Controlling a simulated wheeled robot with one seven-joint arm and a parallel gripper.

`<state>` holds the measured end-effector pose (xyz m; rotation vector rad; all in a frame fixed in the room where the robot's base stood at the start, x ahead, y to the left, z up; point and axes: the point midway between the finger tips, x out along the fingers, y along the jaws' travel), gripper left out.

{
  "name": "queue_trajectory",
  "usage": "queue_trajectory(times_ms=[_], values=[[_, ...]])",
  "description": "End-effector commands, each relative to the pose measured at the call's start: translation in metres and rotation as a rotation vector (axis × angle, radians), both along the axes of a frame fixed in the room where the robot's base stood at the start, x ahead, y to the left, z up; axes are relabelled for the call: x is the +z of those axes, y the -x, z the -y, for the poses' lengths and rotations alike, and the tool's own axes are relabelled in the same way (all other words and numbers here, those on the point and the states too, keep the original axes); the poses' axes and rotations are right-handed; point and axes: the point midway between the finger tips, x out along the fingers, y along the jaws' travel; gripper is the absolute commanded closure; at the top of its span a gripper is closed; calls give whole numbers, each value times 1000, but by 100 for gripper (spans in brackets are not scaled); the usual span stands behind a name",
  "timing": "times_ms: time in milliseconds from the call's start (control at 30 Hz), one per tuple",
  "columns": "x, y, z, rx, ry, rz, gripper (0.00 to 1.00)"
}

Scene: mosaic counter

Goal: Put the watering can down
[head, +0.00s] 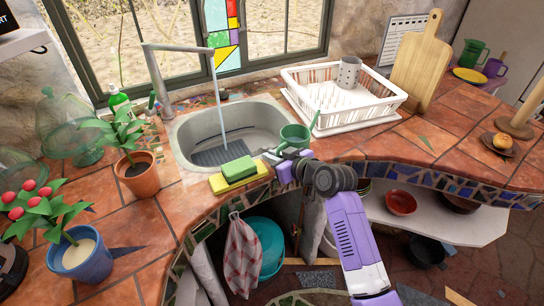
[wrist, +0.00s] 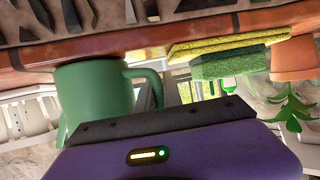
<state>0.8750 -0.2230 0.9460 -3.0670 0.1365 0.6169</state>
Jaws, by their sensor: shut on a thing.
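The green watering can (head: 295,137) is at the front right rim of the sink, upright or nearly so, with its thin spout pointing up to the right. It also fills the left of the wrist view (wrist: 95,95), which looks upside down. My gripper (head: 271,157) is shut on the can's handle; in the wrist view the fingers (wrist: 152,93) close at the handle loop. I cannot tell whether the can's base touches the counter (head: 360,150) or hangs just above it.
The sink (head: 180,155) has water running from the faucet (head: 165,90). A green sponge (head: 238,169) on a yellow one (head: 222,185) lies left of my gripper. A white dish rack (head: 375,115) stands behind right. Potted plants (head: 137,178) stand left. Tiles right of my arm are clear.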

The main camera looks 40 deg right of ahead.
Motion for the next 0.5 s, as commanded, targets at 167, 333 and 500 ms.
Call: queue_trajectory(times_ms=[167,333,500], values=[[-1,0,0,0,0,0,70],[-1,0,0,0,0,0,68],[0,0,0,0,0,0,68]])
